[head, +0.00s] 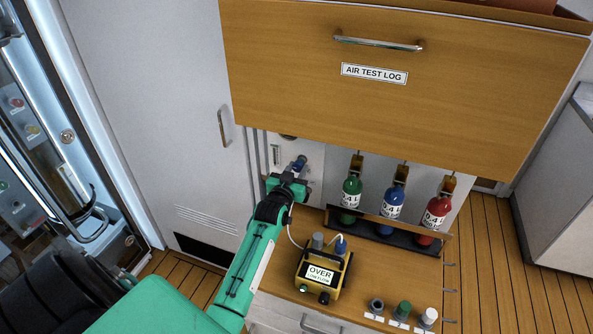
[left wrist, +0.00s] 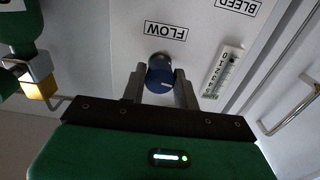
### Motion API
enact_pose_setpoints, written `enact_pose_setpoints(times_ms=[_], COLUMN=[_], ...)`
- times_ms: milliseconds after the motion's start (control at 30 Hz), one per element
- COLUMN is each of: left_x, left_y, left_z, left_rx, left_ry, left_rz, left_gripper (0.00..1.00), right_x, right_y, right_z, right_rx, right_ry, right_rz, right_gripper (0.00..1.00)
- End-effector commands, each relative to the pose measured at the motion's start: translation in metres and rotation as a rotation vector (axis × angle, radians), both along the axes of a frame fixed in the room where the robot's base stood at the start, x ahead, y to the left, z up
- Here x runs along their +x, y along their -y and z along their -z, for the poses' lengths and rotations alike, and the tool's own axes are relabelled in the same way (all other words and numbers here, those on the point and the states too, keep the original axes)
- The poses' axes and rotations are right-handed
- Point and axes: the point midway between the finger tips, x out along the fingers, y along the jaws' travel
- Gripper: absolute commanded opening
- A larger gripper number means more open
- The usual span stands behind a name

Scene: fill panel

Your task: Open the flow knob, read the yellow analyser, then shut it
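The blue flow knob (head: 299,163) is on the pale panel below the wooden drawer. In the left wrist view the knob (left wrist: 160,75) sits under an upside-down FLOW label (left wrist: 166,30), with a pale pointer mark on its face. My left gripper (head: 294,173) is at the knob; its two fingers (left wrist: 160,88) flank it closely and appear shut on it. The yellow analyser (head: 322,272) stands on the wooden counter; its screen reads OVER, with a smaller line like LOW FLOW below. A white tube runs from it toward the panel. My right gripper is out of view.
A scale gauge (left wrist: 223,72) is beside the knob. Green (head: 350,193), blue (head: 391,202) and red (head: 437,212) bottles stand in a rack to the right. Several small capped items line the counter's front. The AIR TEST LOG drawer (head: 470,85) overhangs the panel.

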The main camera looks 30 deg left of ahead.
Motion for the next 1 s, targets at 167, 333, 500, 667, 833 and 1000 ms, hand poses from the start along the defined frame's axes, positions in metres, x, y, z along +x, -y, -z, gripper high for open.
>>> enact_pose_setpoints(times_ms=[167, 333, 500, 667, 833, 1000], left_x=[0.000, 0.000, 0.000, 0.000, 0.000, 0.000], left_y=[0.000, 0.000, 0.001, 0.001, 0.001, 0.001], left_z=[0.000, 0.000, -0.001, -0.001, -0.001, -0.001], left_rx=[-0.012, -0.069, -0.174, -0.289, -0.397, -0.482], left_ry=[0.003, 0.017, 0.042, 0.069, 0.096, 0.117], left_rz=[0.000, 0.000, 0.000, 0.000, -0.001, 0.000], left_gripper=[0.07, 0.07, 0.07, 0.07, 0.07, 0.07], right_x=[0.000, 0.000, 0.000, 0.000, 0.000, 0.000], right_y=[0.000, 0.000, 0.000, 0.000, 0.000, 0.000], right_z=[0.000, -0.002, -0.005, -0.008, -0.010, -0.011], right_rx=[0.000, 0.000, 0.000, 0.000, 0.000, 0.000], right_ry=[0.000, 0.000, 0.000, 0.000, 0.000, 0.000], right_rz=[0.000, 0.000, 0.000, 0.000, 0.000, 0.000], right_gripper=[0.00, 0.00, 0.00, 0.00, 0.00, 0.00])
